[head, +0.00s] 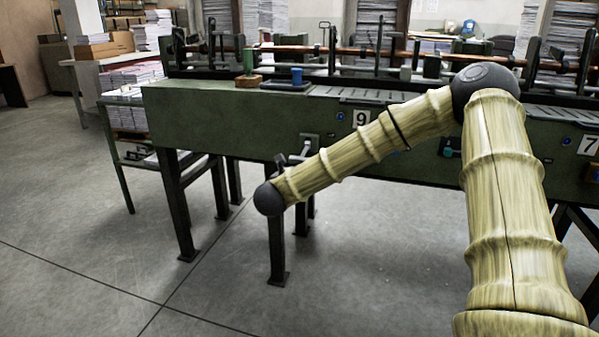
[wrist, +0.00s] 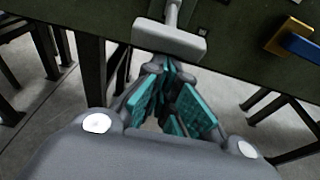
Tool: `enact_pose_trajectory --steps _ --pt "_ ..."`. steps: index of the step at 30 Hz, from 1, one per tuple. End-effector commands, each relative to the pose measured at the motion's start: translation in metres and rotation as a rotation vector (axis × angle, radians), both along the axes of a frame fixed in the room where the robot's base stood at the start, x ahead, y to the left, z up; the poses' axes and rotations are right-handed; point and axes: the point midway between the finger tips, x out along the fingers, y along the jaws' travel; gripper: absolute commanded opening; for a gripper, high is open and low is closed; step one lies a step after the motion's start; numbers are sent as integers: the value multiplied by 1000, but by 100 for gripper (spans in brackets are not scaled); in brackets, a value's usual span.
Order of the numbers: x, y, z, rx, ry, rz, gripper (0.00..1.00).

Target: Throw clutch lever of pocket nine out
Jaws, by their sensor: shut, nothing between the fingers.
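The clutch lever of pocket nine has a grey T-shaped handle (wrist: 169,40), seen close up in the wrist view, with its stem running up to the dark green machine front. In the head view the lever (head: 307,146) shows small, left of and below the "9" plate (head: 361,118). My gripper (wrist: 168,70) has teal finger pads and its fingertips are together, with nothing held. The tips are just below the handle bar in the wrist view; I cannot tell whether they touch it. In the head view my arm hides most of the gripper.
The long green machine (head: 220,115) stands on dark legs (head: 175,205). A blue cup-like piece (head: 297,76) sits on top. Bare concrete floor (head: 90,230) lies in front and left.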

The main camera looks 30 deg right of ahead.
Motion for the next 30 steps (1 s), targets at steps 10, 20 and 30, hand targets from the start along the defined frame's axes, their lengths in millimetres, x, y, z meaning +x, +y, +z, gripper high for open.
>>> enact_pose_trajectory --steps 10,20,30 --pt "-5 6 44 193 160 -2 0" --pt "-6 6 68 352 296 -2 0" --pt "-4 5 81 376 322 0 0"
